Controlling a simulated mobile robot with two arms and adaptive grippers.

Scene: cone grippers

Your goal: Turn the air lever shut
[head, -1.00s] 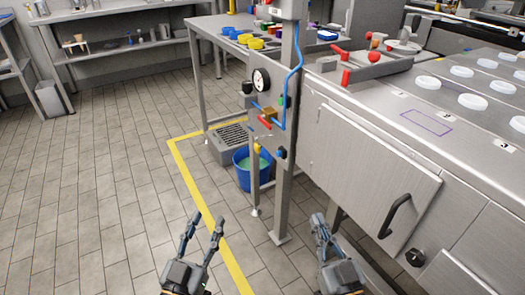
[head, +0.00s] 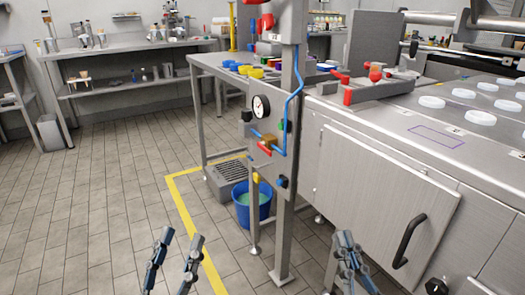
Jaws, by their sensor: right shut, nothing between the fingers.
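A red lever (head: 265,148) sits beside a brass valve body (head: 269,138) on a grey upright panel, below a round pressure gauge (head: 260,106). A blue air hose (head: 287,103) runs up the post from there. I take the red lever to be the air lever; its exact angle is hard to tell at this size. My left gripper (head: 180,239) is open and empty, low in the view, left of the panel and apart from it. My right gripper (head: 347,240) is shut and empty, low in front of the steel cabinet. Neither gripper touches the lever.
A steel post (head: 284,235) carries the panel. A blue bucket (head: 250,207) stands on the floor behind it. The steel cabinet (head: 385,190) with a black handle fills the right side. Yellow tape (head: 188,215) marks the floor. The tiled floor at left is clear.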

